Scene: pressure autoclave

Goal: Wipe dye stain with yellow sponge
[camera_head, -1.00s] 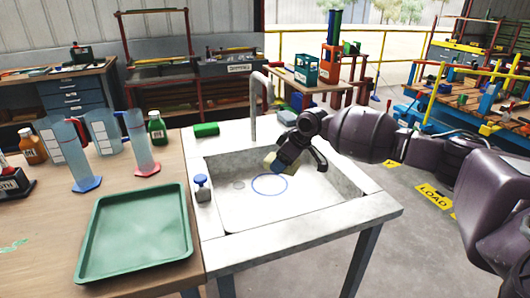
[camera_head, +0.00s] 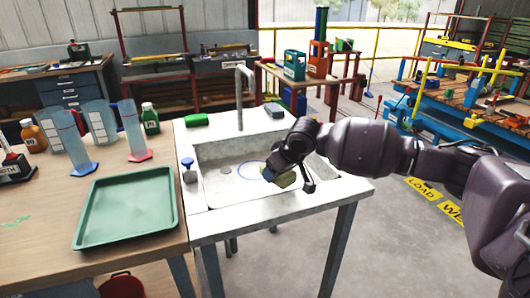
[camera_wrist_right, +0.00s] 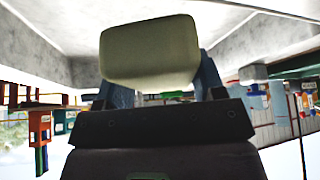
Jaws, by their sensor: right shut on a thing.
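The yellow sponge (camera_head: 287,181) is held by my right gripper (camera_head: 282,172) low inside the sink basin (camera_head: 220,188). In the right wrist view the sponge (camera_wrist_right: 150,52) sits between the two fingers of the shut gripper (camera_wrist_right: 160,82). A blue ring outline (camera_head: 240,172) shows on the basin floor, its right part hidden behind the gripper. The sponge is at the right side of the ring. I cannot tell whether it touches the floor. No dye stain is clearly visible apart from the ring. My left gripper is not in view.
A tap (camera_head: 240,95) rises at the back of the sink. A blue-topped dispenser (camera_head: 189,170) stands at the left rim. A green tray (camera_head: 125,208), bottles and cylinders occupy the bench.

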